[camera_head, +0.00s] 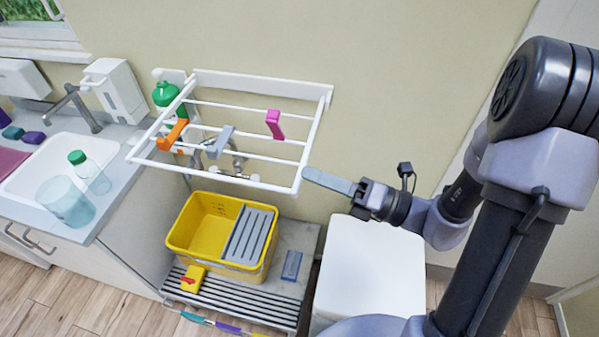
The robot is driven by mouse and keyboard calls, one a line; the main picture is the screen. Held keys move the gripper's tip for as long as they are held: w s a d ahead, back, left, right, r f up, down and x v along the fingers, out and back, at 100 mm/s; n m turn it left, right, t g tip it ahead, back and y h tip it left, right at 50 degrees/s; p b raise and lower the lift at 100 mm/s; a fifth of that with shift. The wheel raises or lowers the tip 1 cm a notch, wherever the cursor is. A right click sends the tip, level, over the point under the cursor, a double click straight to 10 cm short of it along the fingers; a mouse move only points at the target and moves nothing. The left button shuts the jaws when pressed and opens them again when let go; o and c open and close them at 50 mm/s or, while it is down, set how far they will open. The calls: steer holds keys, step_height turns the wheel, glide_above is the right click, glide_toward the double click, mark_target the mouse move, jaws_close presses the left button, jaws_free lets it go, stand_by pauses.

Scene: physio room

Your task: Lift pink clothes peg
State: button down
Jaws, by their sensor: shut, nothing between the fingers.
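The pink clothes peg (274,124) sits on a bar of the white wall-mounted drying rack (314,128), toward the rack's right half. An orange peg (173,134) and a grey peg (219,142) are on the rack to its left. My gripper (308,174) is shut and empty. Its tip is beside the rack's front right corner, below and to the right of the pink peg. I cannot tell whether the tip touches the rack.
A yellow bucket (190,236) stands below the rack on a slatted grey shelf. A white box-like unit (368,262) is below my gripper. A sink (32,182) with a bottle (90,172) and a cup (65,201) is at left. The wall above the rack is clear.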

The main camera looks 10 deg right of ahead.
mark_target(279, 127)
steer(key=shift+m+t, duration=0.4)
steer(key=shift+m, duration=0.3)
steer(key=w+a+r, duration=0.1)
steer(key=w+a, duration=0.1)
steer(key=w, duration=0.1)
steer(key=w+a+r, duration=0.1)
steer(key=w+a, duration=0.1)
steer(key=w, duration=0.1)
steer(key=w+a+r, duration=0.1)
steer(key=w+a, duration=0.1)
steer(key=w, duration=0.1)
steer(key=shift+w+a, duration=0.1)
steer(key=shift+a, duration=0.15)
steer(key=p, duration=0.2)
steer(key=r+m+p, duration=0.1)
steer(key=p, duration=0.1)
steer(key=shift+w+d+r+h, duration=0.15)
steer(key=shift+w+r+h, duration=0.05)
steer(key=shift+w+h, duration=0.1)
steer(key=w+m+p, duration=0.1)
steer(key=m+p, duration=0.1)
steer(key=p, duration=0.2)
steer(key=w+d+m+h+p, duration=0.1)
steer(key=w+m+p, duration=0.1)
steer(key=p, duration=0.3)
steer(key=w+d+r+m+p, duration=0.1)
steer(key=w+m+p, duration=0.1)
steer(key=p, duration=0.3)
steer(key=shift+w+r, duration=0.1)
